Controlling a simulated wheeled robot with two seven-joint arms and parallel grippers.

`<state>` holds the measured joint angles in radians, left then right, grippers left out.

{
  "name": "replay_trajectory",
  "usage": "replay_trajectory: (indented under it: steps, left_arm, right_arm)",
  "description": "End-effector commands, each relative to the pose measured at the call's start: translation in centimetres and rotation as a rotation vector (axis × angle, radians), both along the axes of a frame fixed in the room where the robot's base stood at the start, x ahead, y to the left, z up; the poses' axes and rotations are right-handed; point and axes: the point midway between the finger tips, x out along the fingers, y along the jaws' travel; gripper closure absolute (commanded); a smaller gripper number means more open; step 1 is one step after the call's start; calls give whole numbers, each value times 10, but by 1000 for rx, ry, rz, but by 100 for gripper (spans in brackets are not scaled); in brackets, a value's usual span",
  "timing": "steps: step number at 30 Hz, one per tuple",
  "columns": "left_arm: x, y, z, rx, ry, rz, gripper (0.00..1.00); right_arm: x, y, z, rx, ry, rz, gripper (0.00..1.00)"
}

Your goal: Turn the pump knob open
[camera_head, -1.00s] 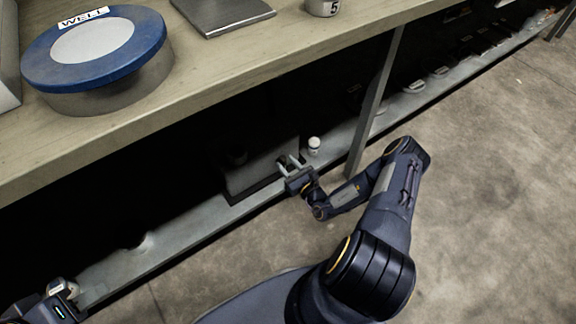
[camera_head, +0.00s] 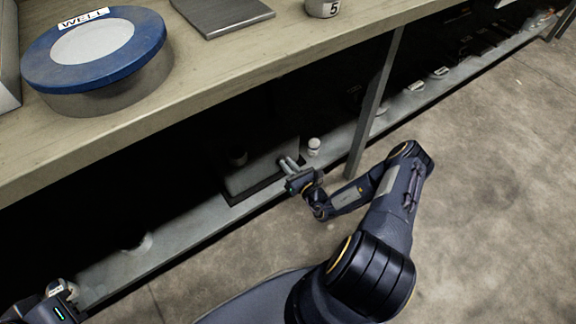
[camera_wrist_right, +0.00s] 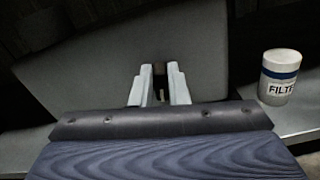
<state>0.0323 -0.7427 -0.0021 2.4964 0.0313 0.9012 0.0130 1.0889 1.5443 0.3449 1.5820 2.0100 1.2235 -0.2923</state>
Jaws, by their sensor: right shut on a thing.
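A grey box-shaped unit (camera_head: 258,176), apparently the pump, stands on the low shelf under the bench; it fills the back of the right wrist view (camera_wrist_right: 90,70). My right gripper (camera_head: 286,163) reaches in to its front right. In the right wrist view my right gripper (camera_wrist_right: 160,72) has its fingers close together on a small dark piece (camera_wrist_right: 160,83), apparently the knob, at the unit's face. The fingers hide most of it, so its turn angle cannot be read. My left gripper (camera_head: 62,290) is at the lower left edge, partly cut off; its jaws are unclear.
A white FILTER bottle with a blue band (camera_wrist_right: 280,77) stands just right of my right gripper, also in the head view (camera_head: 314,146). A bench post (camera_head: 374,105) rises further right. The benchtop (camera_head: 230,60) overhangs the shelf and holds a blue-lidded WELL container (camera_head: 95,55).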

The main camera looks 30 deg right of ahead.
Motion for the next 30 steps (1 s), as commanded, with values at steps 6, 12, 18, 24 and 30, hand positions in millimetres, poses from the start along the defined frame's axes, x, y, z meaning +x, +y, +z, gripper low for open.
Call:
replay_trajectory:
  steps: [6,12,18,24,30]
  left_arm:
    - [0,0,-1,0,0,0,64]
    - [0,0,-3,0,0,0,64]
    - [0,0,-6,0,0,0,64]
    - [0,0,-10,0,0,0,64]
    - [0,0,-14,0,0,0,64]
  right_arm:
    - [0,-4,-2,197,17,-2,100]
    - [0,-7,-4,388,32,-2,100]
    - [0,-9,-7,577,48,-1,100]
    - [0,-12,-10,766,63,-2,100]
    - [0,-13,-12,954,76,-2,100]
